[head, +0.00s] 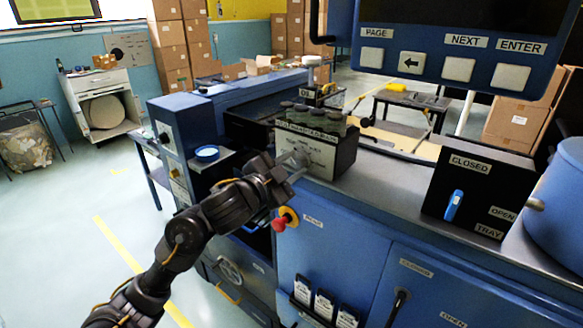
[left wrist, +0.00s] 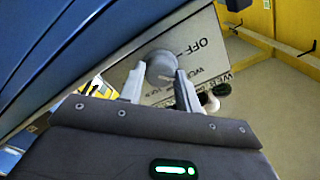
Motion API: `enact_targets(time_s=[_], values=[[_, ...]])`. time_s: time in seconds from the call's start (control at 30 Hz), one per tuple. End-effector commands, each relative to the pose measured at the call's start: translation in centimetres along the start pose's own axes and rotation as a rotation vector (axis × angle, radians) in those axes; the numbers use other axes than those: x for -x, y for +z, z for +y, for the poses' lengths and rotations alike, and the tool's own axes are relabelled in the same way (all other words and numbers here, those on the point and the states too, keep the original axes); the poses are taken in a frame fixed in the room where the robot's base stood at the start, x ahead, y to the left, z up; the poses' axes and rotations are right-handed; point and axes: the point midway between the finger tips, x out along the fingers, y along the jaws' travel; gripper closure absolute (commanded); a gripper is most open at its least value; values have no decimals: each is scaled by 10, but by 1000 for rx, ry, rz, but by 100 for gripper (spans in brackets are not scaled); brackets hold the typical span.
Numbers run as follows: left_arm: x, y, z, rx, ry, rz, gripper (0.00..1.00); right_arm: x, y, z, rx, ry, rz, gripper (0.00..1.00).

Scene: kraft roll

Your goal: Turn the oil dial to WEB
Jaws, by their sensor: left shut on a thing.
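The oil dial (head: 302,157) is a grey round knob on the white front plate (head: 318,150) of a dark box on the blue machine. In the left wrist view the dial (left wrist: 162,62) shows between my two grey fingers, with the word OFF printed beside it and more lettering along the plate's edge. My left gripper (head: 295,166) reaches in from the left and is shut on the dial. In the left wrist view my gripper (left wrist: 160,82) hides part of the plate. I cannot tell where the dial points. My right gripper is not in view.
Several dark round caps (head: 315,112) stand on top of the dial's box. A red stop knob (head: 279,224) on a yellow base sits just below my left gripper. A blue button panel (head: 445,62) overhangs at top right. A dark tray box (head: 478,190) stands right.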

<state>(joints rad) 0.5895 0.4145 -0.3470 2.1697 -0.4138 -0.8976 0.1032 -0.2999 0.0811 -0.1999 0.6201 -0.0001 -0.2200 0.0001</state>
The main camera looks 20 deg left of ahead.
Motion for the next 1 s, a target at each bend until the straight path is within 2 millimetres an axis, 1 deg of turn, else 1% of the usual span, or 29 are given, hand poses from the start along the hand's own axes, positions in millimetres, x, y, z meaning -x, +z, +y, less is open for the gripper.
enact_targets(time_s=[0.43,0.47,0.6,0.63,0.87,1.0], values=[[0,0,0,-11,0,-1,89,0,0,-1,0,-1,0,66],[0,0,0,-11,0,-1,64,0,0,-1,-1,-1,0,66],[0,0,0,-11,0,-1,46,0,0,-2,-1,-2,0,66],[0,0,0,-11,0,-1,45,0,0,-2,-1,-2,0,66],[0,0,0,-10,0,-1,45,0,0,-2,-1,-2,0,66],[8,0,0,-12,0,0,45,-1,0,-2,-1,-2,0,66]])
